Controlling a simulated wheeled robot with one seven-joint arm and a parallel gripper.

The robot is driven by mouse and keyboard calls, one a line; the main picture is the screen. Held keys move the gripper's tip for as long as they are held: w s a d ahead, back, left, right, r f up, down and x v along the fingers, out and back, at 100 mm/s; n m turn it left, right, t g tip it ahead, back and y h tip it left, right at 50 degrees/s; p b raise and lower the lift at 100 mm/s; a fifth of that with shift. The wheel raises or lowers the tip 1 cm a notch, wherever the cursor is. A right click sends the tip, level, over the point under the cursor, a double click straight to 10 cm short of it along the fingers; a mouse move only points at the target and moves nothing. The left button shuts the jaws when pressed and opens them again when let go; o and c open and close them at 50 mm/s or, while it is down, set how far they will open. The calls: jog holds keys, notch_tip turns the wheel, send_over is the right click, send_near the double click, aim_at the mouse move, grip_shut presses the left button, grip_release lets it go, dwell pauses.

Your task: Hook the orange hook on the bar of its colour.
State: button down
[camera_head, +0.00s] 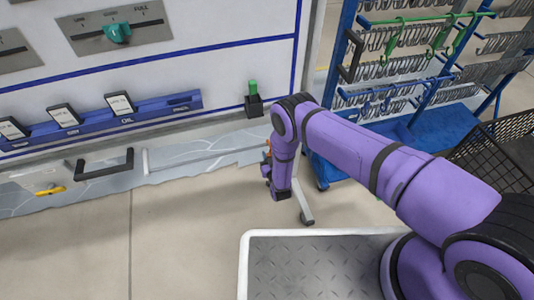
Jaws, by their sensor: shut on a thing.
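My purple arm reaches from the lower right toward the wall panel, with its forearm bent down. My gripper (267,174) is at its lower end, small, dark and partly hidden by the wrist. The rest of the hook is hidden. No orange bar can be made out. On the blue rack (347,40) at the upper right, a green bar (430,19) carries green hooks (440,38).
Rows of grey hooks (385,70) hang on the rack. A black mesh basket (500,140) stands at the right. A blue ledge with labelled cards (65,115) and a black handle (105,165) are on the panel at the left. Open floor (185,230) lies left of my gripper.

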jog(key=v, duration=0.7)
dwell(0.6)
dwell(1.0)
